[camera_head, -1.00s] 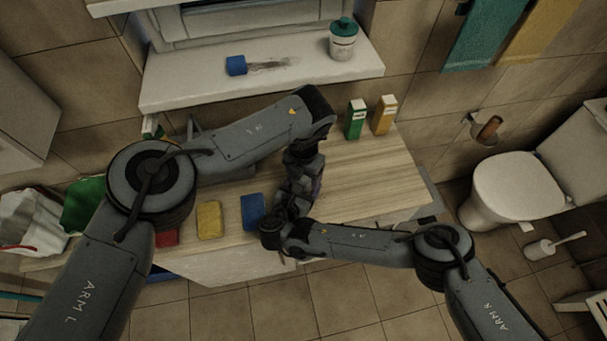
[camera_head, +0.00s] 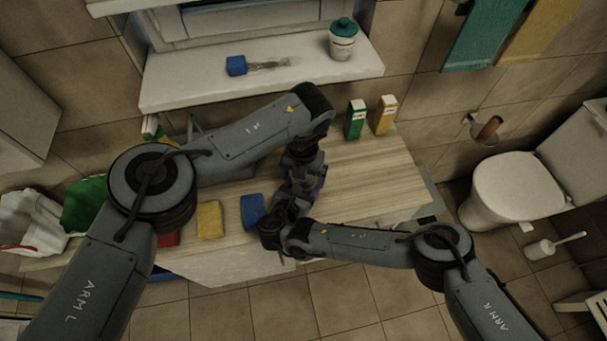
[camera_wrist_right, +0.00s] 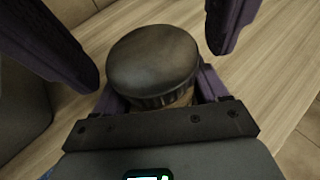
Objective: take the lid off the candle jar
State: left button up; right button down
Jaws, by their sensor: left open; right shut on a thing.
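The candle jar's dark round lid (camera_wrist_right: 152,60), with a ribbed rim, fills the middle of the right wrist view. Only a small brownish part of the jar (camera_wrist_right: 188,98) shows below the lid, which appears seated on it. My right gripper (camera_wrist_right: 160,100) is shut on the jar, its purple fingers on either side below the lid. My left gripper (camera_wrist_right: 156,62) is open, its two purple fingers apart at the lid's left and right, with visible gaps. In the head view the arms and hands hide jar and lid.
The wooden counter (camera_head: 375,190) is clear to the right. Green (camera_head: 355,119) and yellow (camera_head: 385,115) cartons stand at its back. A blue sponge (camera_head: 252,211) and yellow sponge (camera_head: 209,220) lie left of the hands.

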pick_arm(q)
notch_tip(320, 180, up, 4)
jog(key=shift+r, duration=0.1)
jog(key=shift+c, duration=0.3)
notch_tip(320, 180, up, 2)
jog(key=shift+w+r+m, duration=0.1)
jog(key=shift+r+m, duration=0.1)
jog(key=shift+m, duration=0.7)
jog(key=shift+r+m, duration=0.5)
jog(key=shift+m, duration=0.2)
jog(key=shift+f, duration=3.9)
jog(key=c, duration=1.1)
jog(key=n, duration=1)
